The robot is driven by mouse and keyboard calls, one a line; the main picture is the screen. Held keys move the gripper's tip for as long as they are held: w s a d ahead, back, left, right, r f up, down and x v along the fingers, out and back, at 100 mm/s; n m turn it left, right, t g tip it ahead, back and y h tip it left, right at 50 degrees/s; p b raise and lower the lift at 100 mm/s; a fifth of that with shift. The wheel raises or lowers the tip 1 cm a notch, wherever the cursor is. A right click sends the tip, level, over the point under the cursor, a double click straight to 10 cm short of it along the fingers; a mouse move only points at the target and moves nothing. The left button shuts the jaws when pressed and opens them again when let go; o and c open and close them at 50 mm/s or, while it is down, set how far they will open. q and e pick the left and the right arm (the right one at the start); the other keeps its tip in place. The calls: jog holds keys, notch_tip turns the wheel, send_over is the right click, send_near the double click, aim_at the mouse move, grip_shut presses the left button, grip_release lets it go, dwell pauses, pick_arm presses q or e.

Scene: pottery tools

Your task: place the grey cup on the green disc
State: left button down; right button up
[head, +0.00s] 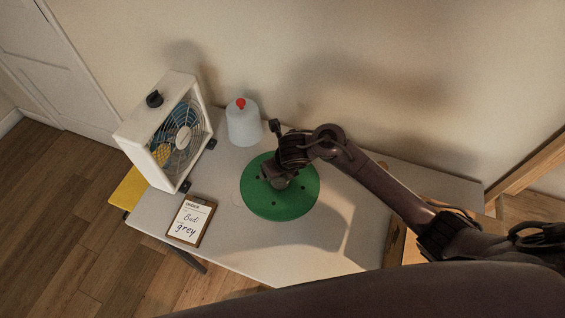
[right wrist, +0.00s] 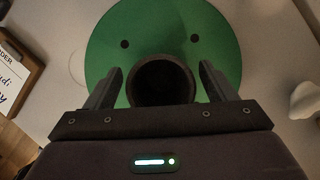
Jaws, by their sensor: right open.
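The green disc (head: 285,205) lies flat on the table, with several small dark holes. It also fills much of the right wrist view (right wrist: 115,35). The grey cup (right wrist: 163,68) shows in the right wrist view as a dark round rim over the disc, between the two fingers of my right gripper (right wrist: 163,85). The fingers are open, with a gap on each side of the cup. In the head view my right gripper (head: 272,178) is low over the disc and hides most of the cup. I cannot tell whether the cup's base touches the disc. My left gripper is not in view.
A white box fan (head: 165,130) stands at the table's left end. A pale bottle with a red top (head: 242,122) stands behind the disc. A clipboard (head: 190,220) lies front left. The table (head: 290,250) is clear in front of the disc.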

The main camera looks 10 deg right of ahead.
jog(key=p+v, duration=0.4)
jog(key=v, duration=0.7)
jog(key=shift+s, duration=0.15)
